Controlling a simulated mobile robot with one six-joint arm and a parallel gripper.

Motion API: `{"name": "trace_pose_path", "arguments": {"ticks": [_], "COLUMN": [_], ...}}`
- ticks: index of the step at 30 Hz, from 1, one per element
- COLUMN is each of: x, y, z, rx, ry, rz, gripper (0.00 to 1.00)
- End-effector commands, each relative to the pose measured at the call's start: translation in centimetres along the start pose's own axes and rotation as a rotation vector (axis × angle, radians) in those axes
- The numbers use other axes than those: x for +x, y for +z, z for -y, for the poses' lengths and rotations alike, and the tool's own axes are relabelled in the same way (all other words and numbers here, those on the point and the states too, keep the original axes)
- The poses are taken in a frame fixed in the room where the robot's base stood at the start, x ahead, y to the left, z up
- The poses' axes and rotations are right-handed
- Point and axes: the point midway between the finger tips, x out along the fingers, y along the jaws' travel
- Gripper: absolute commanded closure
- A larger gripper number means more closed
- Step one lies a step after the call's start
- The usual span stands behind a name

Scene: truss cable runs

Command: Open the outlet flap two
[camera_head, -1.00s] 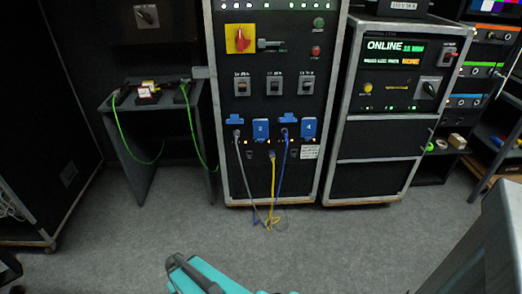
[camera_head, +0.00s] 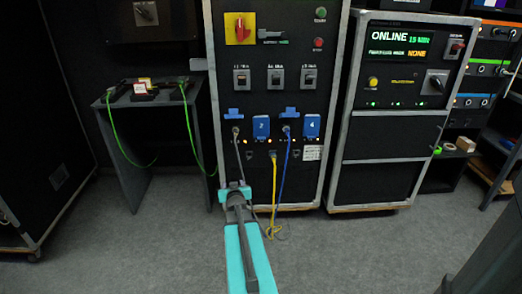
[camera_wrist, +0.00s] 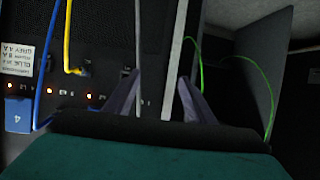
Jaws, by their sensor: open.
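Flap two is the blue cover marked 2 (camera_head: 261,128) on the middle rack. It is shut over its outlet. A like blue flap marked 4 (camera_head: 311,126) is also shut; it shows upside down in the wrist view (camera_wrist: 18,115). The raised blue flaps over the first outlet (camera_head: 236,113) and third outlet (camera_head: 289,112) stand open, with plugs below them. My gripper (camera_head: 236,188) is below and left of flap two, apart from it.
A grey cable (camera_head: 243,160), a yellow cable (camera_head: 274,190) and a blue cable (camera_head: 283,180) hang from the panel near my gripper. A small table (camera_head: 150,98) with green cables stands left. Another rack (camera_head: 390,150) stands right. The floor in front is clear.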

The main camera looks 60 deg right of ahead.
Motion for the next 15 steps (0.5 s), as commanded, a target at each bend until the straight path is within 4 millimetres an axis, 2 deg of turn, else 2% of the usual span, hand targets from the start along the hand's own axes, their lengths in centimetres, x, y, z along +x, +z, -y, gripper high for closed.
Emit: {"name": "trace_pose_path", "arguments": {"ticks": [1, 3, 9, 12, 15], "x": [0.8, 0.9, 0.3, -0.2, -0.5], "y": [-1.1, -3.5, -8.8, -10.3, -11.3], "z": [-2.5, -5.5, -11.6, -13.5, -14.3], "rx": [0.012, 0.026, 0.038, 0.038, 0.037], "ry": [0.023, 0.055, 0.086, 0.1, 0.105], "rz": [-0.058, -0.133, -0.312, -0.363, -0.391], "gripper": [0.5, 0.5, 0.5, 0.5, 0.5]}}
